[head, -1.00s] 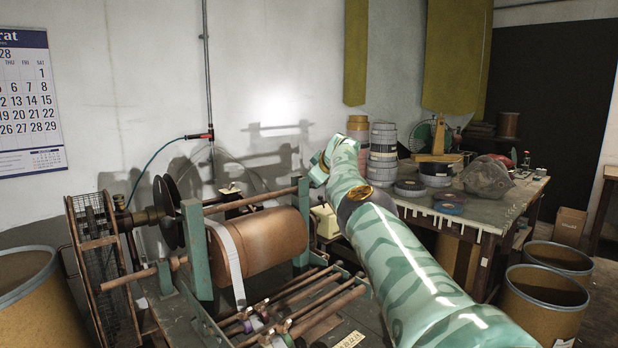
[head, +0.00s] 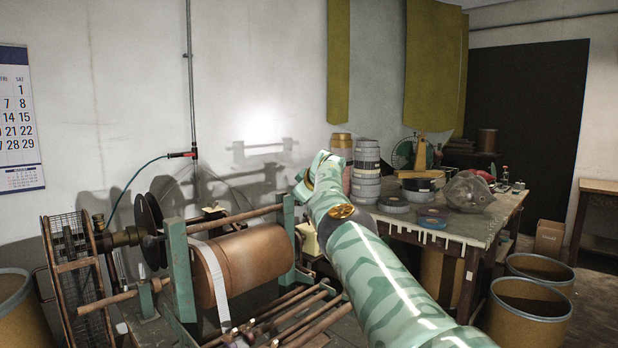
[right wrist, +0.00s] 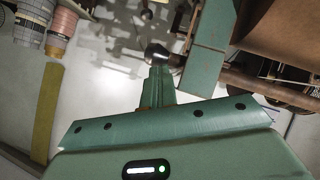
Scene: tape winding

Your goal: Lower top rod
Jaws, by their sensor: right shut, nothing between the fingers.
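The top rod (head: 236,217) is a copper-brown bar running across the top of the winding machine, above the large copper-brown roll, between two green posts. My right gripper (right wrist: 159,73) is shut and empty. In the head view it is just right of and slightly above that post. In the right wrist view its tip is beside a dark round knob (right wrist: 158,53), close to a green post (right wrist: 208,45); I cannot tell whether it touches the knob. My left gripper is not in view.
Several lower rods (head: 285,318) sit in front of the roll (head: 255,262), with a white tape strip (head: 213,275) hanging over it. A cluttered worktable (head: 470,228) stands at the right, with fibre drums (head: 527,305) beside it. A wire cage guard (head: 70,270) is at the left.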

